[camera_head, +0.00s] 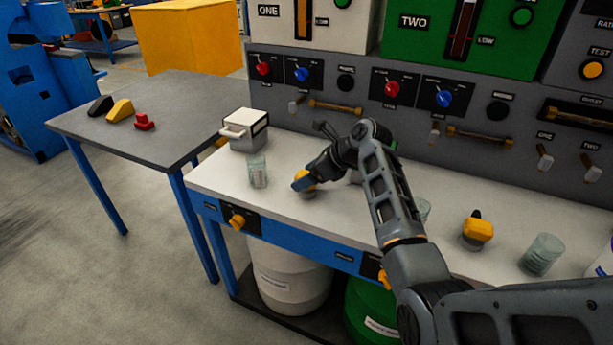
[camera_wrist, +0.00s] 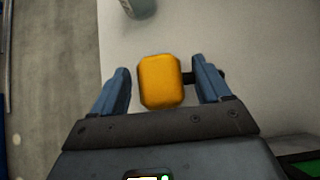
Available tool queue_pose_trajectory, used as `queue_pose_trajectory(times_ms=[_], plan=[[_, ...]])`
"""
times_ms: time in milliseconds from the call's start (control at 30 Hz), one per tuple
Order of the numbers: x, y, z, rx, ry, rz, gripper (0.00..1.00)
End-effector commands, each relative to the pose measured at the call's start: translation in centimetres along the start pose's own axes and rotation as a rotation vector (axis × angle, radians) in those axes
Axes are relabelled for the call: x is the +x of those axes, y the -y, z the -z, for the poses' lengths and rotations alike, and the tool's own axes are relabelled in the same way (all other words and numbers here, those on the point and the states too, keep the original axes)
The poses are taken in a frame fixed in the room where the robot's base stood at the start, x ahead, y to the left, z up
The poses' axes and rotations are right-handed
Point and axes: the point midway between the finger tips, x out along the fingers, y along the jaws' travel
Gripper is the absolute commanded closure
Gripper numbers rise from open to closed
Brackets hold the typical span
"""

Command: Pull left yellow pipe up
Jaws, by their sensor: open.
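The left yellow pipe (camera_head: 306,181) stands low on the white bench top, under my gripper. In the wrist view its yellow block-shaped top (camera_wrist: 161,81) sits between the two blue fingers of my gripper (camera_wrist: 162,84). A small gap shows on the left, and a dark stub reaches from its right side toward the right finger. My gripper (camera_head: 304,180) is open around it, and the near finger partly hides it in the head view. A second yellow pipe (camera_head: 478,230) with a dark handle stands farther right on the bench.
A glass (camera_head: 257,172) stands just left of my gripper, and another glass (camera_head: 541,254) is at the right. A white box (camera_head: 246,131) with a handle is at the back left. The panel (camera_head: 340,95) with knobs and rails rises behind the bench.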

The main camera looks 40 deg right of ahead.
Motion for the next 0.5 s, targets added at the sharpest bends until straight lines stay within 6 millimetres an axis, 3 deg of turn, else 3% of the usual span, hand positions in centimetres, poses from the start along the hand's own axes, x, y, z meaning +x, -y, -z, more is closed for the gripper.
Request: queue_pose_trajectory(times_ms=[333,500], plan=[[0.49,-0.04,0.0,-0.001,0.0,0.0,0.23],[0.48,-0.04,0.0,-0.001,0.0,0.0,0.4]])
